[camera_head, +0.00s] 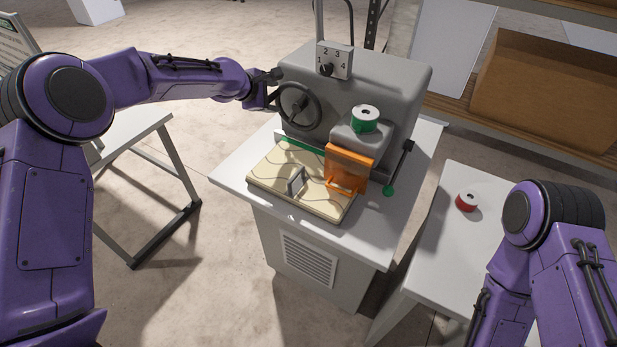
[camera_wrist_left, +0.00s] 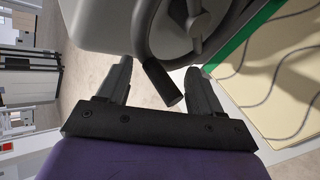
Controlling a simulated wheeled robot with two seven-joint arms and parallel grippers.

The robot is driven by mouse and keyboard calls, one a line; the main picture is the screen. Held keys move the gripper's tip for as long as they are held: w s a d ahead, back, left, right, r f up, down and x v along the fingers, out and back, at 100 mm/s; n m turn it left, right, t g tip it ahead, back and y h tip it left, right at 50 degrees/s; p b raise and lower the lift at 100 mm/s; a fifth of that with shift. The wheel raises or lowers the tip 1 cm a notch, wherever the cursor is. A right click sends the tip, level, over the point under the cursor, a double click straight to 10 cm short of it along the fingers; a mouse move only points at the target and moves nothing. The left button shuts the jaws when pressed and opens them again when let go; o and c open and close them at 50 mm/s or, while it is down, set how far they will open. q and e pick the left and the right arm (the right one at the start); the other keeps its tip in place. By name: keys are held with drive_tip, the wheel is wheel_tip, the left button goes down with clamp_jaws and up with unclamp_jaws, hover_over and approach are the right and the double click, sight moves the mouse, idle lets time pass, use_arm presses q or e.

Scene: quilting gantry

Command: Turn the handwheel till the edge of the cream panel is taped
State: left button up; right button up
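The handwheel (camera_head: 299,106) is a dark ring on the front of the grey machine (camera_head: 375,85). My left gripper (camera_head: 272,89) is at the wheel's left rim. In the left wrist view, its two fingers (camera_wrist_left: 160,75) stand apart with the wheel's dark crank handle (camera_wrist_left: 162,84) between them and a gap visible on each side. The cream panel (camera_head: 275,175), with wavy lines, lies flat on the machine's table. A green tape strip (camera_head: 301,146) runs along its back edge and shows in the left wrist view (camera_wrist_left: 243,40). My right gripper is out of view.
An orange guard (camera_head: 349,165) stands over the panel's right part. A green tape roll (camera_head: 365,120) sits on the machine, below a numbered dial (camera_head: 334,62). A red roll (camera_head: 467,201) lies on the white side table (camera_head: 437,235). A cardboard box (camera_head: 550,90) is on the back shelf.

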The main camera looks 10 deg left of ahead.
use_arm(q)
drive_tip(key=shift+s+a+f, duration=0.2)
drive_tip(key=shift+s, duration=0.1)
drive_tip(key=shift+s+a, duration=0.15)
drive_tip(key=shift+s, duration=0.3)
drive_tip(key=s+a, duration=0.2)
drive_tip(key=s, duration=0.5)
drive_tip(key=shift+s+a, duration=0.25)
drive_tip(key=shift+a, duration=0.1)
